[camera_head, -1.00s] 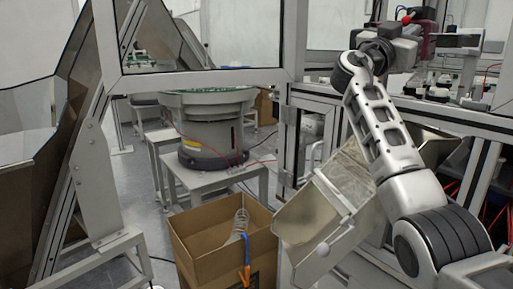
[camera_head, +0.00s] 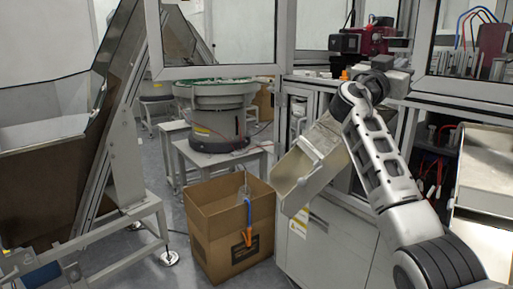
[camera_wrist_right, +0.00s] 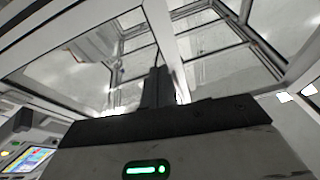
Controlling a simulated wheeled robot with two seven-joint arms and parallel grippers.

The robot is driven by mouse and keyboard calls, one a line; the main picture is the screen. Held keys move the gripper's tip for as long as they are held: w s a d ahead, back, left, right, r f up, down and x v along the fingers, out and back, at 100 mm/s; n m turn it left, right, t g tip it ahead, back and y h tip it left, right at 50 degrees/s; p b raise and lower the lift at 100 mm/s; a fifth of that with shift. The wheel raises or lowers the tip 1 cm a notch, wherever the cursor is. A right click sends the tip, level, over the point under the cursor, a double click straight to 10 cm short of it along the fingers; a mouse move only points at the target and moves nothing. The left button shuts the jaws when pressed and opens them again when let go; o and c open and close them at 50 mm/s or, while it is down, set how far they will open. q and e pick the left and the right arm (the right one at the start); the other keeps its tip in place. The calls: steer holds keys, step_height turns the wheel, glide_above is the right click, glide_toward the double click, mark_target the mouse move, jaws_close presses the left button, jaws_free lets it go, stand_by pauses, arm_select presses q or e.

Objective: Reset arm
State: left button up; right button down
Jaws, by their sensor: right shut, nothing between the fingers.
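My right arm (camera_head: 385,165) rises from the lower right of the head view, bent at the elbow, with its wrist (camera_head: 378,75) raised in front of the machine cell. In the head view its fingers are hard to make out against the cell. In the right wrist view my right gripper (camera_wrist_right: 160,88) points up at the glass and frame bars, its fingers together with nothing between them. A green light (camera_wrist_right: 147,170) shows on its body. My left gripper is in neither view.
A cardboard box (camera_head: 215,235) with a blue and orange object (camera_head: 250,225) at its rim stands on the floor. A metal chute (camera_head: 310,170) slopes beside my right arm. A bowl feeder (camera_head: 215,120) sits on a table behind. A steel frame (camera_head: 125,170) stands left.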

steer(key=s+a+f+n+y, duration=0.2)
steer(key=f+n+y, duration=0.15)
steer(key=f, duration=0.85)
steer(key=s+a+f+n+t+y+p, duration=0.1)
steer(key=s+a+f+n+y, duration=0.2)
steer(key=f, duration=0.9)
steer(key=a+f+n+y, duration=0.1)
steer(key=f+n+y, duration=0.3)
steer(key=f, duration=0.8)
steer(key=s+a+f+n+g+y, duration=0.1)
steer(key=s+a+f+y, duration=0.2)
steer(key=s+f, duration=0.35)
steer(key=s+a+f+n+g+y, duration=0.1)
steer(key=s+a+f+y, duration=0.15)
steer(key=s+f, duration=0.4)
steer(key=s+a+f+y, duration=0.1)
steer(key=s+a+y, duration=0.1)
steer(key=s, duration=0.8)
steer(key=s+a+f+n+g+y+p, duration=0.1)
steer(key=s+a+y, duration=0.1)
steer(key=s, duration=0.8)
steer(key=shift+s+a+f+g+y, duration=0.2)
steer(key=shift+a+g+y, duration=0.15)
steer(key=shift+a, duration=0.4)
steer(key=shift+n, duration=0.25)
